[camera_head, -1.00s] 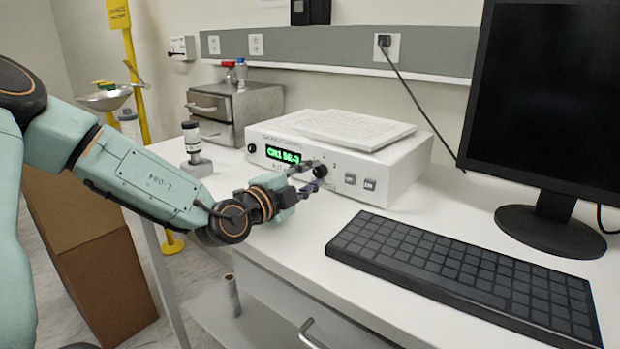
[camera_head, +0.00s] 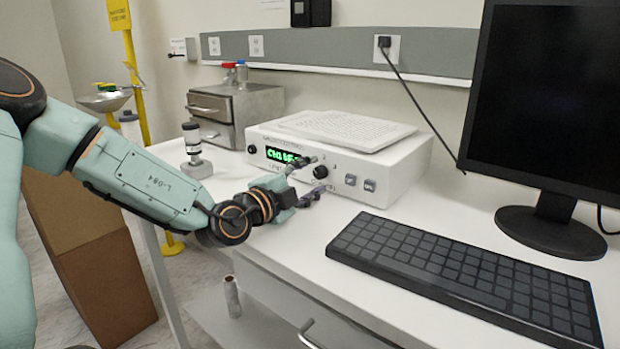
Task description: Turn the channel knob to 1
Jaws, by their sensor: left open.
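The white controller box (camera_head: 400,171) stands on the bench with a lit green display (camera_head: 283,155) that seems to start with "CH1"; the rest is unclear. The black channel knob (camera_head: 320,172) is on its front, right of the display, with small marks around it. Another small black knob (camera_head: 252,149) sits left of the display. My left gripper (camera_head: 314,178) is open in front of the box, its fingers spread above and below the channel knob's height. The fingers look apart from the knob. My right gripper is out of view.
Two grey buttons (camera_head: 359,183) are right of the knob. A black keyboard (camera_head: 465,270) and a monitor (camera_head: 548,110) are to the right. A small gauge-like device (camera_head: 193,150) and a metal cabinet (camera_head: 240,112) stand left.

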